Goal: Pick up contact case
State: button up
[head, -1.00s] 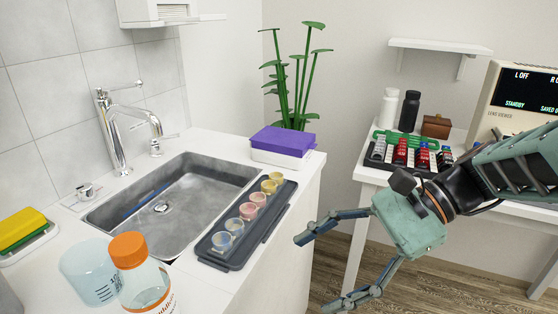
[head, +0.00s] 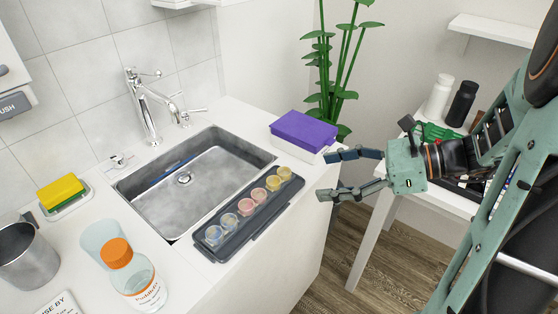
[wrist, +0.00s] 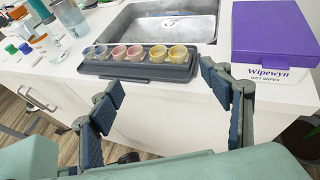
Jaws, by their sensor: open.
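A dark tray (head: 238,240) lies on the counter along the sink's front edge and holds a row of small round cups, clear-blue (head: 229,221), pink (head: 259,195) and yellow (head: 285,174). The tray also shows in the wrist view (wrist: 100,70), ahead of my gripper. I cannot tell for sure which thing is the contact case. My gripper (head: 340,174) is open and empty, to the right of the tray beside the counter's edge. In the wrist view its fingers (wrist: 162,80) are spread apart, with the white counter front between them.
A purple-topped wipes box (head: 305,131) stands right of the sink (head: 200,170). An orange-capped bottle (head: 135,280), a beaker (head: 98,236), a metal jug (head: 20,262) and a yellow sponge (head: 60,190) stand at left. A white table (head: 385,215) is behind my arm.

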aim_at(279, 177)
jog(key=x, duration=0.3)
jog(key=b+x, duration=0.1)
jog(key=x, duration=0.3)
jog(key=w+b+x, duration=0.1)
jog(key=x, duration=0.2)
jog(key=shift+w+a, duration=0.15)
jog(key=c, duration=0.9)
